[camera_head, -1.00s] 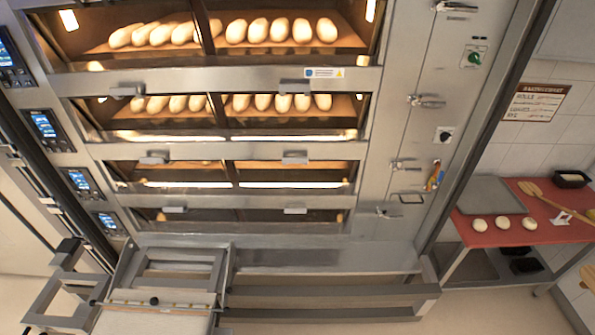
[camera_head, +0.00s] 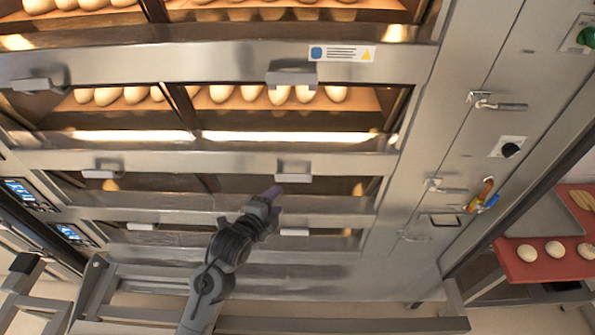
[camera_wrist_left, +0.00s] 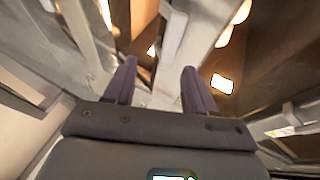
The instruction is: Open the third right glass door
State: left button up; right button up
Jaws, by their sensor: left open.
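The third right glass door (camera_head: 335,203) is a wide dark pane in a steel frame, shut, in the third deck down in the head view. Its grey handle (camera_head: 293,170) sits along its top edge. My left gripper (camera_head: 274,192) is in front of this door, just below and left of the handle, and hides part of the glass. In the left wrist view its two purple fingers (camera_wrist_left: 160,80) are apart with nothing between them. A pale handle (camera_wrist_left: 172,38) shows beyond the fingertips there; I cannot tell which door it belongs to. My right gripper is out of view.
The second deck's right handle (camera_head: 292,78) is above and the fourth deck's right handle (camera_head: 294,232) below. Latches (camera_head: 497,103) stick out from the steel side panel. A red table (camera_head: 545,262) with dough pieces stands at the right.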

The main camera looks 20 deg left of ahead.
aim_at(294, 179)
pick_arm(q)
jog(key=shift+t, duration=0.3)
jog(key=x, duration=0.3)
jog(key=r+p+x, duration=0.1)
jog(key=x, duration=0.6)
jog(key=shift+w+d+p, duration=0.2)
jog(key=shift+w+p, duration=0.2)
jog(key=shift+w, duration=0.1)
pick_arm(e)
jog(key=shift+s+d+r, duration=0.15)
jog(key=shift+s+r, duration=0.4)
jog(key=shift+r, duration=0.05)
pick_arm(q)
grip_shut()
